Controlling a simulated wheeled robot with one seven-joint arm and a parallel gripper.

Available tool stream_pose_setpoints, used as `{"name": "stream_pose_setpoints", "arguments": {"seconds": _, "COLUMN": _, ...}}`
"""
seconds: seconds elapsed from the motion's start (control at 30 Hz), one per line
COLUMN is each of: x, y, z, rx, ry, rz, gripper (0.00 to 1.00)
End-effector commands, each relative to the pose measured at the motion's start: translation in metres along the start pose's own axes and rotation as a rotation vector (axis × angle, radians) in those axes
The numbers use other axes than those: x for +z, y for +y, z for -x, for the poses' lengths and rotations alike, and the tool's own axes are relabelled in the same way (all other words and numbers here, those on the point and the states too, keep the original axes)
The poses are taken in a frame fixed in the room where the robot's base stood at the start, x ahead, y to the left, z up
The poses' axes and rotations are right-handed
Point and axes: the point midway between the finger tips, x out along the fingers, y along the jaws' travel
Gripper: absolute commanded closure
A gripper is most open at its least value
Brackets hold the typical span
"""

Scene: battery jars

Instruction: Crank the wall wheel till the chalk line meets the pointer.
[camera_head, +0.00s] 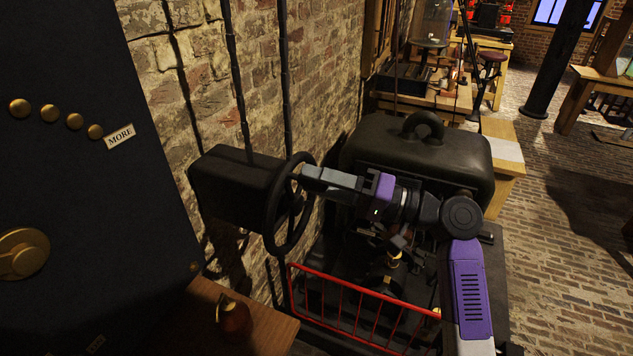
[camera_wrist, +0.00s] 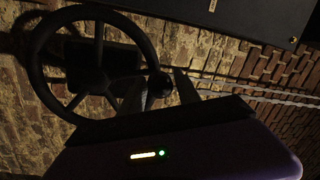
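The black wall wheel (camera_head: 272,207) stands upright on a dark box (camera_head: 232,185) fixed to the brick wall. In the wrist view the wheel (camera_wrist: 36,72) shows its spokes and a round dark handle knob (camera_wrist: 158,83) at its right rim. My gripper (camera_head: 306,172) reaches in from the right to the wheel's upper rim. In the wrist view my gripper (camera_wrist: 160,84) has its two fingers apart, one on each side of the knob, with no clear grip on it. I cannot make out the chalk line or the pointer.
A dark panel with a MORE label (camera_head: 120,136) and brass knobs stands at the left. A red rail (camera_head: 365,310) lies below my arm, and a large black rounded case (camera_head: 415,155) stands close behind it. A wooden ledge (camera_head: 265,330) is at bottom left. Brick floor lies open at right.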

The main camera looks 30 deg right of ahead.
Motion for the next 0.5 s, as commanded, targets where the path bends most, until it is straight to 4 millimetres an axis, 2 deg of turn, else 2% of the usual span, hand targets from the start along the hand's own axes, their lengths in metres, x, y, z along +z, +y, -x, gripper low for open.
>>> {"name": "stream_pose_setpoints", "arguments": {"seconds": 0.37, "x": 0.002, "y": 0.001, "z": 0.0, "rx": 0.0, "ry": -0.006, "rz": -0.002, "gripper": 0.48}}
{"name": "stream_pose_setpoints", "arguments": {"seconds": 0.5, "x": 0.003, "y": 0.002, "z": 0.012, "rx": 0.0, "ry": -0.005, "rz": -0.001, "gripper": 0.48}}
